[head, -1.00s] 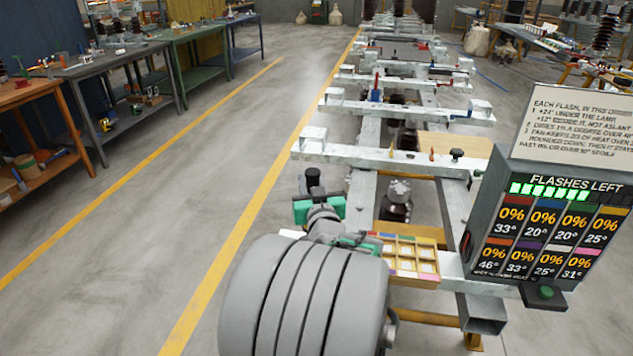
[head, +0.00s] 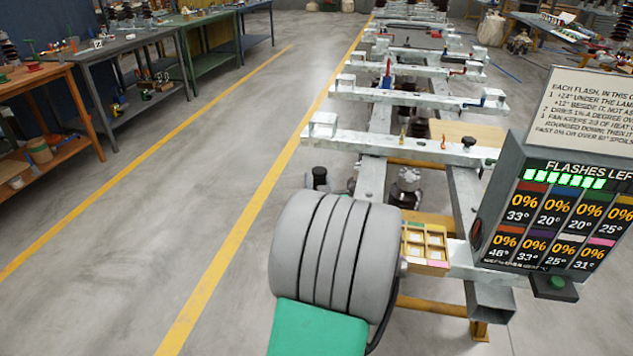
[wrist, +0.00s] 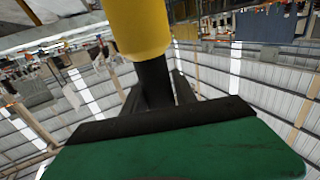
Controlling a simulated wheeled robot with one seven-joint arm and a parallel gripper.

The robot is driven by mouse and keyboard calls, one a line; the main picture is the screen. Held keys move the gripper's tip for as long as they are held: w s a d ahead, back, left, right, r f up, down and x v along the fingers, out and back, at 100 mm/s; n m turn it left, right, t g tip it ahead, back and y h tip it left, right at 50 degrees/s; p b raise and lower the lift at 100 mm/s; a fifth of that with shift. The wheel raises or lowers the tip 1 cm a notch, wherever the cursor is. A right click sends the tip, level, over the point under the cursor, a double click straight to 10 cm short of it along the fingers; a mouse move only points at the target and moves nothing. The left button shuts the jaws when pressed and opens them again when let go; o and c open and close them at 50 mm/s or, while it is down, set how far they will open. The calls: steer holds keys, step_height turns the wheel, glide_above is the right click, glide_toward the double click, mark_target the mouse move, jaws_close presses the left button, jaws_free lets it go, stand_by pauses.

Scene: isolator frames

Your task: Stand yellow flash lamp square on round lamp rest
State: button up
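In the wrist view a yellow cylinder (wrist: 140,28), which looks like the yellow flash lamp, stands out from between the dark fingers of my gripper (wrist: 158,82). The fingers look shut on it; its far end is cut off by the top edge. The ceiling fills the background. In the head view my grey arm covers the middle, and neither my gripper nor the lamp can be made out. I cannot pick out the round lamp rest in either view.
A wooden compartment tray (head: 425,262) lies just right of my arm, partly covered by it. A display panel (head: 553,215) with a green button (head: 557,282) stands at the right. Metal crossbeams (head: 405,145) run behind. The floor at left is clear.

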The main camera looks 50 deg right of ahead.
steer(key=o, duration=0.3)
